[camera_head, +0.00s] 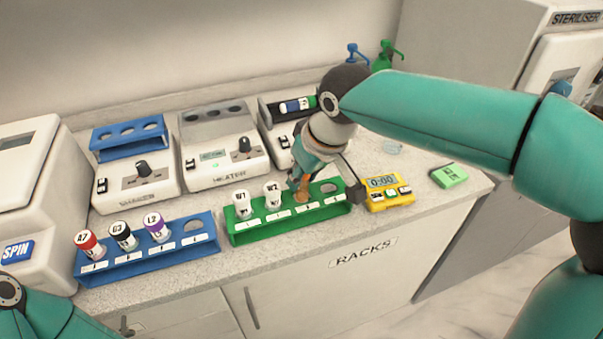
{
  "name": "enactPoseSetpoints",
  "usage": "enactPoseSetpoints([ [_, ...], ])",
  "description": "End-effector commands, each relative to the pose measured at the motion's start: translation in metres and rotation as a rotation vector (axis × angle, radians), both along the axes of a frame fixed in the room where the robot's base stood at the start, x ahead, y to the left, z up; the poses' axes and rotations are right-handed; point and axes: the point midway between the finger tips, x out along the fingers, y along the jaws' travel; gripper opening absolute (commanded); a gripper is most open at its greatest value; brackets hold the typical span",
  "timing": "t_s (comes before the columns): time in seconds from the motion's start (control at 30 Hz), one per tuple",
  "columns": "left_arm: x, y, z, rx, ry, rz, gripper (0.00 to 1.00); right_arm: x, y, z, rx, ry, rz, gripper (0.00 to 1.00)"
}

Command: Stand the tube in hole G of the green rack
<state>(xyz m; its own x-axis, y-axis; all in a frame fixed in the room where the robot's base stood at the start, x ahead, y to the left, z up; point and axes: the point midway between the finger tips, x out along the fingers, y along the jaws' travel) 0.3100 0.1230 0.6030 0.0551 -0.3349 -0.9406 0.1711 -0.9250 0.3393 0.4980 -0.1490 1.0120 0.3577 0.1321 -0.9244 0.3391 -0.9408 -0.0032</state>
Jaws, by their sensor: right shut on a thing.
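The green rack (237,236) stands on the counter's front part. Two white-capped tubes, W1 (242,202) and W2 (273,193), stand in its two left holes. My right gripper (304,178) reaches down over the rack's third hole from the left. It is shut on an orange-brown tube (301,192), which shows low at that hole; the gripper hides much of it. I cannot tell how deep the tube sits. The rightmost hole (329,188) looks empty. The hole letters are too small to read. My left gripper is out of view; only part of that arm shows at lower left.
A blue rack (150,262) at left holds red, black and purple-capped tubes, with its right hole empty. A yellow timer (390,194) stands close to the green rack's right end. A shaker (130,180), a heater (222,166) and another device stand behind. A green box (449,175) lies farther right.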

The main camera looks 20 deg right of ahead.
Motion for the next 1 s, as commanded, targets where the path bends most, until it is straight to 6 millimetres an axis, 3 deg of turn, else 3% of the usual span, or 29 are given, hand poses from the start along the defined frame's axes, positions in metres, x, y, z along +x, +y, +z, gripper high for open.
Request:
enactPoseSetpoints([
  [0.6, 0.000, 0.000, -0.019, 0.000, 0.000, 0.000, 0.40, 0.000, 0.000, -0.023, 0.000, 0.000, -0.001, 0.01],
  [0.97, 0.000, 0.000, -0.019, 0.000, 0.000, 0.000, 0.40, 0.000, 0.000, -0.024, 0.000, 0.000, -0.001, 0.01],
  [1.0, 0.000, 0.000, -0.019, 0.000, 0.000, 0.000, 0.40, 0.000, 0.000, -0.024, 0.000, 0.000, -0.001, 0.36],
])
